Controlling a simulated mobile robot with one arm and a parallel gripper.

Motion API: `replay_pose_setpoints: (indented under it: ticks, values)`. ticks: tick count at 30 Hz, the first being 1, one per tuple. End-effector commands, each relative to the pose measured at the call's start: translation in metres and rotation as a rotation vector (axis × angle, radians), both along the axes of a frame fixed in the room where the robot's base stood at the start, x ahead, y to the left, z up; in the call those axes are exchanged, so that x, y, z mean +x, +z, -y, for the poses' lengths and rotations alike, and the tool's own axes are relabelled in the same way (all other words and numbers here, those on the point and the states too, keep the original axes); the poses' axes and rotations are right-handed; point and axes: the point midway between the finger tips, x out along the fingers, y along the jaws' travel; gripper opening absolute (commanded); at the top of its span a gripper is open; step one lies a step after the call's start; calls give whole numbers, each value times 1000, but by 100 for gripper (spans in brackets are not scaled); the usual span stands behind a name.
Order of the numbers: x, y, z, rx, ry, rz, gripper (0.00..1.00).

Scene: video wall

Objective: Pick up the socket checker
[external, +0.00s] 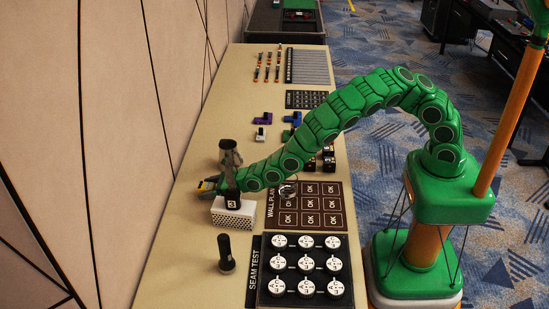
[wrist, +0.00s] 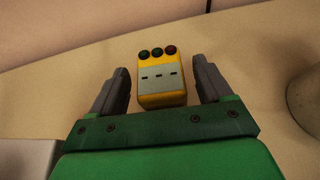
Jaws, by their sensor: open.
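The socket checker (wrist: 162,89) is a small yellow block with a grey face, three dark slots and a row of round lights, two dark green and one dark red. In the wrist view it lies between the two grey fingers of my gripper (wrist: 160,72), with a visible gap on each side. My gripper is open. In the external view only a bit of yellow, the socket checker (external: 208,184), shows at my gripper (external: 204,188), near the left edge of the table. The gripper hides the rest there.
A white perforated box (external: 233,216) stands just in front of my gripper. A dark grey can-like object (external: 230,158) stands close behind it. A black torch (external: 226,254) stands nearer the front. The panel wall (external: 80,130) is close on the left.

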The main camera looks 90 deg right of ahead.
Motion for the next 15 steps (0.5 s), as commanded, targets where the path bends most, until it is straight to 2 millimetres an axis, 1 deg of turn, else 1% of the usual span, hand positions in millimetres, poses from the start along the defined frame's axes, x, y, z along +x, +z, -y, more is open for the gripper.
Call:
replay_pose_setpoints:
  ticks: [6, 14, 15]
  values:
    - [8, -3, 2, 0, -1, 2, 79]
    - [9, -3, 2, -2, 0, 1, 79]
    - [9, -3, 2, -1, -1, 1, 76]
